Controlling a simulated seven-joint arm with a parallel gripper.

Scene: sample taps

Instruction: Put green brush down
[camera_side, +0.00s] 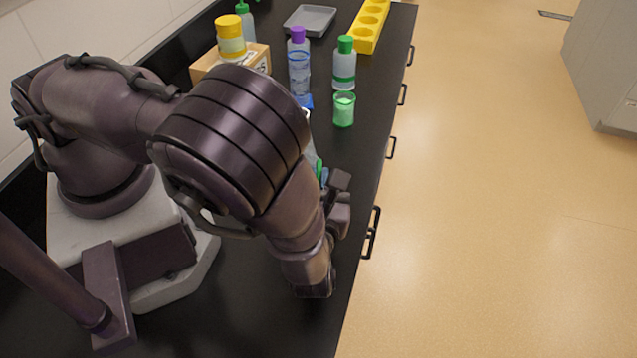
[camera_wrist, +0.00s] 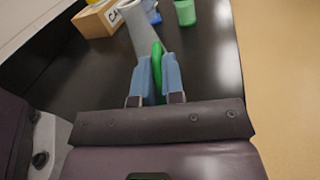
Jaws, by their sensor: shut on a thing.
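The green brush (camera_wrist: 157,62) is held between the blue fingertips of my gripper (camera_wrist: 158,80) in the wrist view. Its green handle stands out past the fingers. In the side view a small piece of the green brush (camera_side: 319,168) shows beside my wrist, and my arm hides the rest. My gripper in the side view (camera_side: 324,177) is over the black bench near its front edge. I cannot tell how high the brush is above the bench.
A green cup (camera_side: 344,109), a green-capped bottle (camera_side: 344,65), a purple-capped bottle (camera_side: 298,40) and a box with a yellow jar (camera_side: 230,37) stand farther back. A grey tray (camera_side: 310,20) and yellow rack (camera_side: 362,40) lie behind. A whitish cylinder (camera_wrist: 138,28) is just beyond my fingers.

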